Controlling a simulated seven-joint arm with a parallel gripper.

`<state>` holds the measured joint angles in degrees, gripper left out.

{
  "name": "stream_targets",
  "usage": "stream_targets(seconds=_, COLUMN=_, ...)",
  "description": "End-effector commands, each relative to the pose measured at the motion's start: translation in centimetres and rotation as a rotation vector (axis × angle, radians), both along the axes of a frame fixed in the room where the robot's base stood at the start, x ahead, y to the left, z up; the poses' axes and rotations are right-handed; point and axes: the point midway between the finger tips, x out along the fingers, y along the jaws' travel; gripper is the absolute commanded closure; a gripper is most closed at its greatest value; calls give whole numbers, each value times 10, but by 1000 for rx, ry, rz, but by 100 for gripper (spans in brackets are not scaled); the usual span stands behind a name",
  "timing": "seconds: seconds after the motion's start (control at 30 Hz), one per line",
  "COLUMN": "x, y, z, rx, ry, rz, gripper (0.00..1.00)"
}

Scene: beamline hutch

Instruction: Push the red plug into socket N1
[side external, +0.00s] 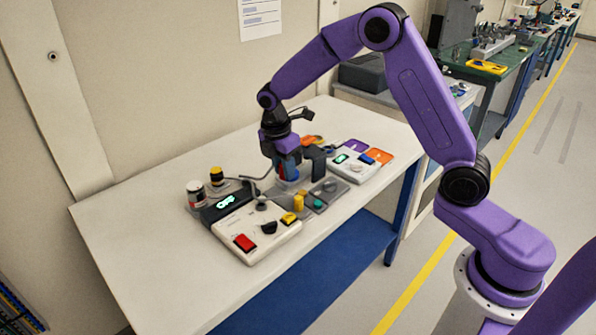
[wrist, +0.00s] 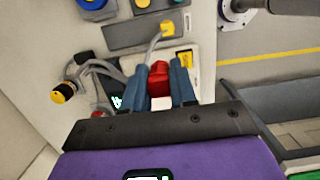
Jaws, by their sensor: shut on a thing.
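My gripper (wrist: 160,72) shows in the wrist view with its two blue fingers on either side of a red plug (wrist: 158,80), and it is shut on it. In the side view my gripper (side external: 288,178) points down over the middle of the table, among the devices. The plug's lower end and any contact with a socket are hidden. I cannot read a socket label N1 in either view.
A white box with a red button (side external: 245,242) stands at the table's front. A display unit (side external: 225,201) and a black-and-yellow item (side external: 216,176) are left of my gripper. A yellow piece (side external: 299,202) stands close by. The left tabletop (side external: 130,230) is clear.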

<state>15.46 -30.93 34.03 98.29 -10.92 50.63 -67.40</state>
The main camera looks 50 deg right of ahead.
Motion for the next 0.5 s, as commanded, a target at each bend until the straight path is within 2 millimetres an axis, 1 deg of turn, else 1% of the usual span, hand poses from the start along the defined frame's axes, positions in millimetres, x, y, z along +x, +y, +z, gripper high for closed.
stream_targets(seconds=0.03, x=10, y=8, z=-3, rx=0, ry=0, rz=2, gripper=100)
stream_targets(seconds=0.2, x=34, y=29, z=-9, rx=2, ry=1, rz=0, gripper=100)
stream_targets(seconds=0.3, x=43, y=38, z=-11, rx=2, ry=1, rz=0, gripper=100)
stream_targets(seconds=0.5, x=49, y=44, z=-15, rx=3, ry=1, rz=0, gripper=100)
